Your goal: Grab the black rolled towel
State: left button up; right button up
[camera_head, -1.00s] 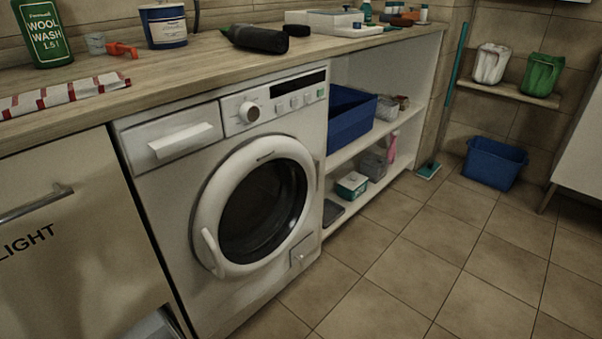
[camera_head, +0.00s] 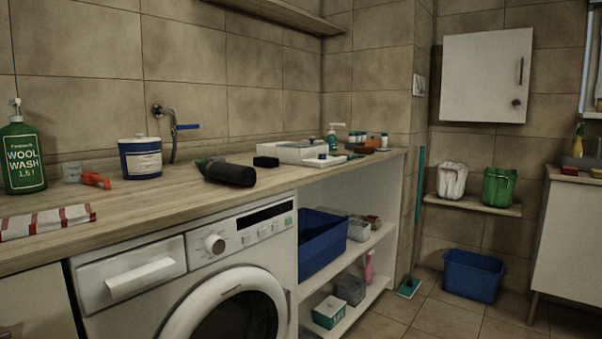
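A dark, elongated, roughly cylindrical object (camera_head: 230,172) lies on its side on the wooden countertop (camera_head: 130,205), above the washing machine. It looks like the black rolled towel, but its narrower left end also resembles a bottle neck, so I cannot tell for sure. A small black block (camera_head: 266,161) sits just behind it to the right, apart from it. Neither of my grippers is in view.
A blue-and-white tub (camera_head: 141,160), an orange-handled item (camera_head: 95,180) and a green wool wash bottle (camera_head: 22,158) stand to the left. A striped cloth (camera_head: 45,222) lies at the front left. A wall tap (camera_head: 172,125) is behind. A white tray (camera_head: 305,152) is to the right.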

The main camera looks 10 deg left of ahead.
aim_at(243, 175)
jog(key=z, duration=1.1)
jog(key=i, duration=1.6)
jog(key=u, duration=1.9)
